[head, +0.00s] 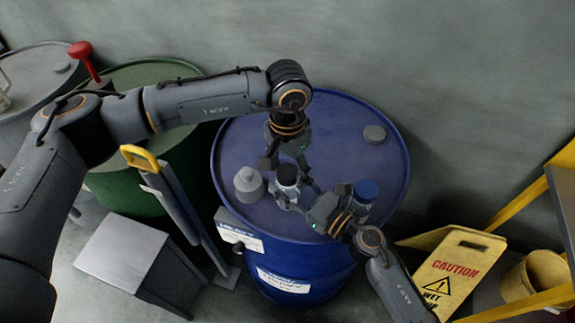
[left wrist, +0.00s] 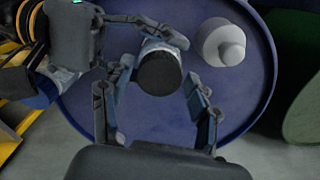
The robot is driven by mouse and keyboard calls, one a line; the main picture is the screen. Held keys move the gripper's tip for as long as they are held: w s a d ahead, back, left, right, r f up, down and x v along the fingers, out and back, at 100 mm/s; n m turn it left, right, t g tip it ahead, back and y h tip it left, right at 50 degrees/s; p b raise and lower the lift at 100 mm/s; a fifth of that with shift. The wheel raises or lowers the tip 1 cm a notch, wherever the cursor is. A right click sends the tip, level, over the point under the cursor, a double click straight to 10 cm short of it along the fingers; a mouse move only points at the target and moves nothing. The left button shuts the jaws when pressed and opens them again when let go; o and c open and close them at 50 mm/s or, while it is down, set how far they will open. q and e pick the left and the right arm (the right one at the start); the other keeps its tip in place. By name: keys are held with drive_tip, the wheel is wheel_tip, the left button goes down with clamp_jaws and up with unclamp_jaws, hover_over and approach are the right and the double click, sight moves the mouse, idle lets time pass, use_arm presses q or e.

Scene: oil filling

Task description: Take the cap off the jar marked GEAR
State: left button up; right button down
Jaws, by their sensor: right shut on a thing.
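A small jar (head: 288,190) with a black cap (head: 287,174) stands on the blue drum; its marking cannot be read. My right gripper (head: 294,196) is shut on the jar's body from the side. My left gripper (head: 284,163) points down from above the cap. In the left wrist view the round black cap (left wrist: 159,73) lies between the tips of my open left fingers (left wrist: 158,85), with gaps beside it. My right gripper (left wrist: 148,38) shows there around the pale-labelled jar (left wrist: 153,46), which is mostly hidden under the cap.
A grey jar (head: 248,186) stands close left of the held jar on the blue drum (head: 330,120). A blue-capped container (head: 366,191) is partly behind my right gripper. A yellow caution sign (head: 450,268) stands at the right, a green drum (head: 150,80) at the left.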

use_arm(q)
drive_tip(key=c, duration=0.9)
drive_tip(key=n, duration=0.3)
drive_tip(key=shift+n, duration=0.3)
drive_tip(key=shift+c, duration=0.3)
drive_tip(key=n, duration=0.4)
drive_tip(key=shift+n, duration=0.3)
drive_tip(key=n, duration=0.6)
drive_tip(key=shift+n, duration=0.3)
drive_tip(key=n, duration=0.8)
drive_tip(key=shift+r+n, duration=0.1)
drive_tip(key=shift+n, duration=0.2)
drive_tip(key=n, duration=0.6)
drive_tip(key=shift+n, duration=0.3)
drive_tip(key=n, duration=0.6)
drive_tip(key=shift+n, duration=0.4)
drive_tip(key=n, duration=1.7)
